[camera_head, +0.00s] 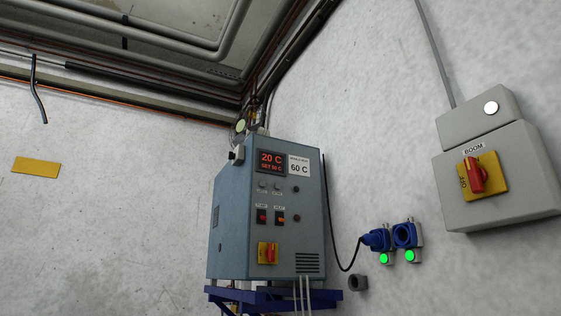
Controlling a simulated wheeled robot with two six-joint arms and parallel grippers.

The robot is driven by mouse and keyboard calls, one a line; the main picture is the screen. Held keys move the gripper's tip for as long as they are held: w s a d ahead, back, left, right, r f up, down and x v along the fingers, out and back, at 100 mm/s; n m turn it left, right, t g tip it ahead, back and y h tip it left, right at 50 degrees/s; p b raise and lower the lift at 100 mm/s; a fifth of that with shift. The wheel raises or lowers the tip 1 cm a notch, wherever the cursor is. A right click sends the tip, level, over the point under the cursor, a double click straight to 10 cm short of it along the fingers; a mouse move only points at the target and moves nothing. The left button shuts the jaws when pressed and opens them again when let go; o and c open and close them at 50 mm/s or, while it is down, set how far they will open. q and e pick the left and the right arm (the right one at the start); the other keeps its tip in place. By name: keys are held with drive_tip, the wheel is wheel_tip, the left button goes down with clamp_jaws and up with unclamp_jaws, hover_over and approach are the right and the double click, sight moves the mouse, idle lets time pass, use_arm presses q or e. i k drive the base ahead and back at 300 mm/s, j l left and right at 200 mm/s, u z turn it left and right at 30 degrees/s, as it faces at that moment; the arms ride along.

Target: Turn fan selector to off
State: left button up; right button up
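No label reading "fan" can be made out. A grey switch box (505,195) on the right wall carries a red rotary handle (474,175) on a yellow plate (493,172). A small label above the plate looks like "BOOM" or "ROOM", and lettering on the plate's left looks like "OFF". The handle stands near upright, slightly tilted. A second red handle (271,253) on a yellow plate is low on the blue-grey control cabinet (235,215); its lettering is too small to read. Neither of my grippers is in view.
Two blue sockets (404,236) with green lights are on the wall, one with a black cable (346,268) plugged in. Pipes run overhead.

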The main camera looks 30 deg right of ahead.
sight(231, 155)
drive_tip(key=i+z, duration=0.1)
drive_tip(key=z, duration=1.2)
drive_tip(key=i+j+z, duration=0.25)
drive_tip(key=j, duration=0.2)
drive_tip(key=i+j+z, duration=0.1)
drive_tip(key=j+z, duration=0.15)
drive_tip(key=j, duration=0.25)
drive_tip(key=i+j+z, duration=0.1)
drive_tip(key=j+z, duration=0.15)
drive_tip(key=j, duration=0.25)
drive_tip(key=i+j+z, duration=0.1)
drive_tip(key=j+z, duration=0.15)
drive_tip(key=j, duration=0.3)
